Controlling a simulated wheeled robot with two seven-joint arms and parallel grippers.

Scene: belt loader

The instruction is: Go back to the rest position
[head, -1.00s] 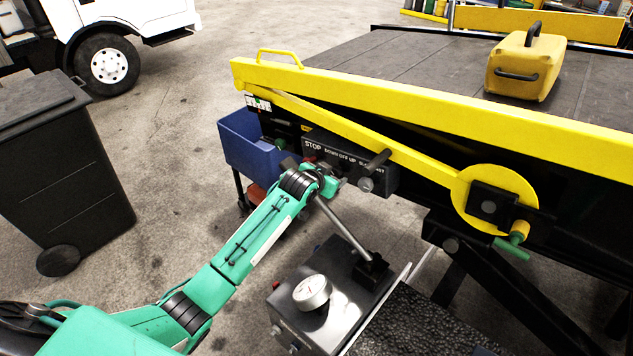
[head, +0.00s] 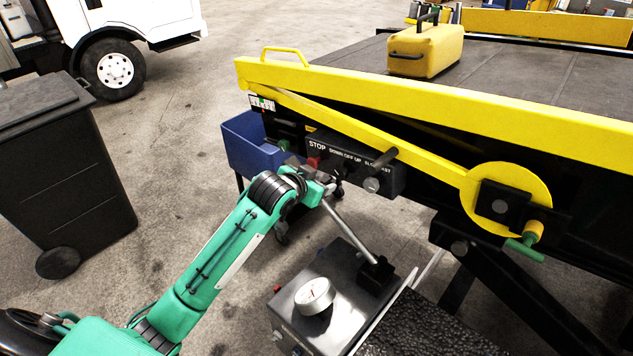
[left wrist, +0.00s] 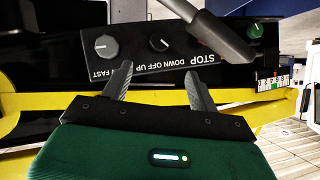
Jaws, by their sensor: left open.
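My left gripper (head: 338,181) is at the end of the green arm, just in front of the black control panel (head: 352,163) on the belt loader's side. In the left wrist view its two fingers (left wrist: 158,90) are spread with nothing between them. The panel, upside down there (left wrist: 150,52), shows STOP and DOWN OFF UP lettering and two knobs. A grey lever handle crosses above the right finger. Whether the fingers touch the panel is not clear. My right gripper is in neither view.
A blue bin (head: 252,150) is left of the panel. A black wheeled bin (head: 65,170) stands at far left.

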